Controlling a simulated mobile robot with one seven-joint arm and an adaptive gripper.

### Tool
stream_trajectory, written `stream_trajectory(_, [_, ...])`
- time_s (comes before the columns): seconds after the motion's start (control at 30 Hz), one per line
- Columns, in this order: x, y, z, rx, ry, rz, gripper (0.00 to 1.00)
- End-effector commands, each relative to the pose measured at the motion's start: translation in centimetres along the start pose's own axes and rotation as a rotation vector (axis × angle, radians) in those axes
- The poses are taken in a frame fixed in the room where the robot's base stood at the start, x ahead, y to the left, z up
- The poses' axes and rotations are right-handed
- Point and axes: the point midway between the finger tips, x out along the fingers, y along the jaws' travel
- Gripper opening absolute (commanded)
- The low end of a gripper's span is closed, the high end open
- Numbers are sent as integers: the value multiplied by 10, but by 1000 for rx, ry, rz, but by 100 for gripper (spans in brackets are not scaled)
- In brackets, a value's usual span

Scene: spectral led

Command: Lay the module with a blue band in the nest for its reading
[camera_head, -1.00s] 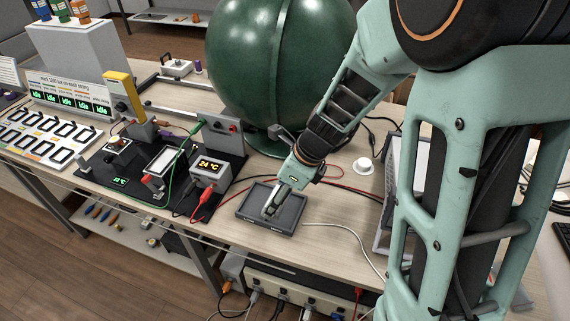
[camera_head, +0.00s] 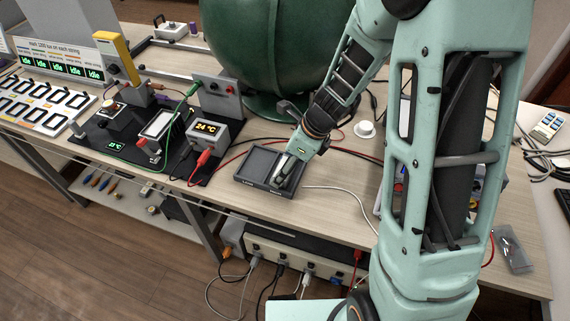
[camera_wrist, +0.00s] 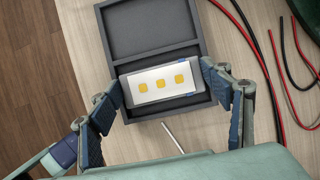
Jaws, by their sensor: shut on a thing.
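A flat module (camera_wrist: 158,83) with a pale face and three yellow squares lies between my fingertips in the wrist view. In the head view the fingers hide the module. A white-framed fixture (camera_head: 158,125) with a red-tipped clamp, perhaps the nest, sits on the black board to the left.
A grey box reading 24 °C (camera_head: 207,132) and red and green leads stand between tray and fixture. A large green sphere (camera_head: 275,45) is behind. A white rack of slots (camera_head: 45,105) lies far left. Red and black cables run beside the tray.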

Motion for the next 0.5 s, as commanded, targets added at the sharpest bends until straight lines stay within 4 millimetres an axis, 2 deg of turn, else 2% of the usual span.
stream_trajectory(0.03, [1, 0, 0, 0, 0, 0, 75])
stream_trajectory(0.17, [0, 0, 0, 0, 0, 0, 89])
stream_trajectory(0.5, [-2, 0, 1, 0, 0, 0, 89])
